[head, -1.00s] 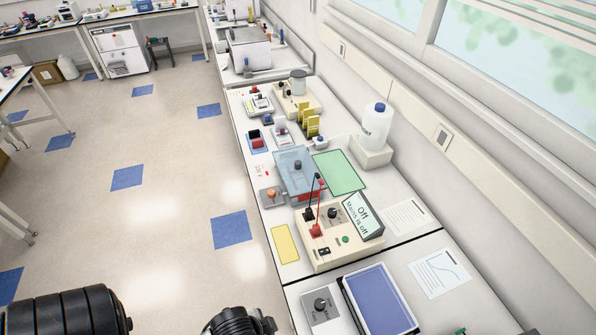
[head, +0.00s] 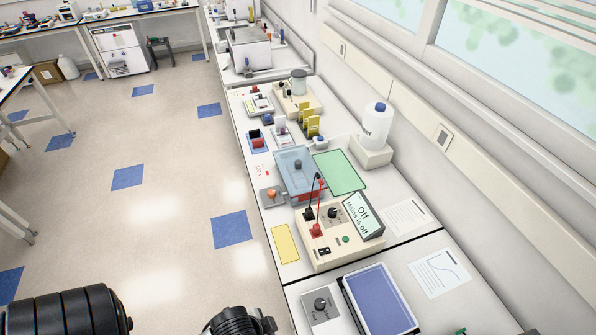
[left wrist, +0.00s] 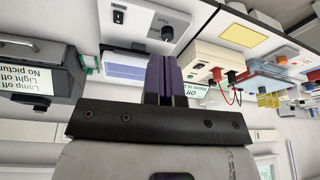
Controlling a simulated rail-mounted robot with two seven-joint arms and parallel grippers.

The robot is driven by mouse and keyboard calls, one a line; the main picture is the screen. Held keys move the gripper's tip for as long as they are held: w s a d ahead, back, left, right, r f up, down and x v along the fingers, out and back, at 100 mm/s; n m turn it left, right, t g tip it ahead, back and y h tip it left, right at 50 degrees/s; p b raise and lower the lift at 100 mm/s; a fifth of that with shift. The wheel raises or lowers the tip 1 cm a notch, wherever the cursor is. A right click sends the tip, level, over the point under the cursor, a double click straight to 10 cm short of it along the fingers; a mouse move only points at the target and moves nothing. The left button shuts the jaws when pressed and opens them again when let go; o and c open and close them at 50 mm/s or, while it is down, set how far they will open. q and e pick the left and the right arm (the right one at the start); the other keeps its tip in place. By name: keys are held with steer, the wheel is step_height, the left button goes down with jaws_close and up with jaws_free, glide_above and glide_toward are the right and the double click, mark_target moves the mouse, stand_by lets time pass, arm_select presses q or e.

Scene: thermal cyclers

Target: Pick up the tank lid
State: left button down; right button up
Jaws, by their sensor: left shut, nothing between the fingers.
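The tank lid (head: 290,165) is a translucent blue-grey cover with a dark knob. It sits on the gel tank (head: 310,196), which shows red at its near side, in the middle of the bench. Black and red leads run from there to the power supply. The tank also shows at the right of the left wrist view (left wrist: 270,82), which is upside down. My left gripper (left wrist: 163,62) has purple fingers, is shut and empty, and is well apart from the lid. My right gripper is in neither view.
The beige power supply (head: 340,238), reading "Off", stands just in front of the tank. A green mat (head: 340,173) lies right of it and a yellow mat (head: 285,244) at the near left. A white bottle (head: 376,128) stands behind right. A blue-screened device (head: 380,300) is nearest.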

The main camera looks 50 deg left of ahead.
arm_select(q)
steer(key=c, duration=1.8)
jaws_free()
steer(key=o, duration=1.1)
